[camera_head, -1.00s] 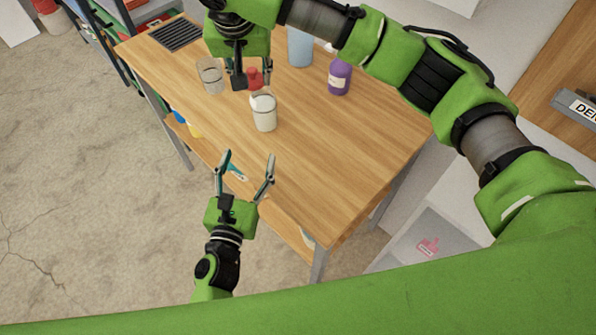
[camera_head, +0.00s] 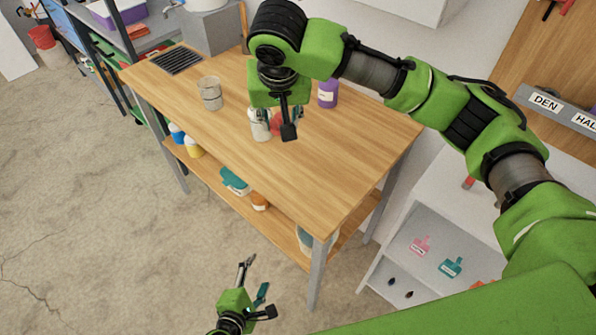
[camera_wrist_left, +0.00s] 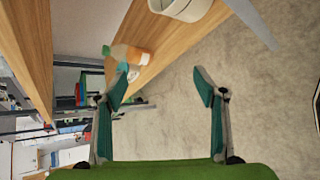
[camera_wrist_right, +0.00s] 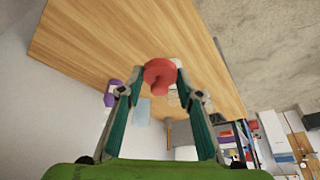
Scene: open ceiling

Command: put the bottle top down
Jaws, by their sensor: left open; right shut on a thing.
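The red bottle top (camera_head: 276,123) is between the fingers of my right gripper (camera_head: 285,121), which is shut on it, beside the white bottle (camera_head: 259,126) at the table's middle. The right wrist view shows the red top (camera_wrist_right: 160,73) between both fingertips, over the wooden tabletop (camera_wrist_right: 95,40). I cannot tell whether it touches the table. The white bottle stands upright, partly hidden by the right gripper. My left gripper (camera_head: 256,285) is open and empty, low in front of the table; its spread fingers also show in the left wrist view (camera_wrist_left: 164,80).
A clear glass jar (camera_head: 210,94) stands left on the tabletop, and a purple bottle (camera_head: 327,94) stands behind the right gripper. A dark grille (camera_head: 177,61) lies at the far left corner. The tabletop's front right part is bare. The lower shelf (camera_head: 277,222) holds several containers.

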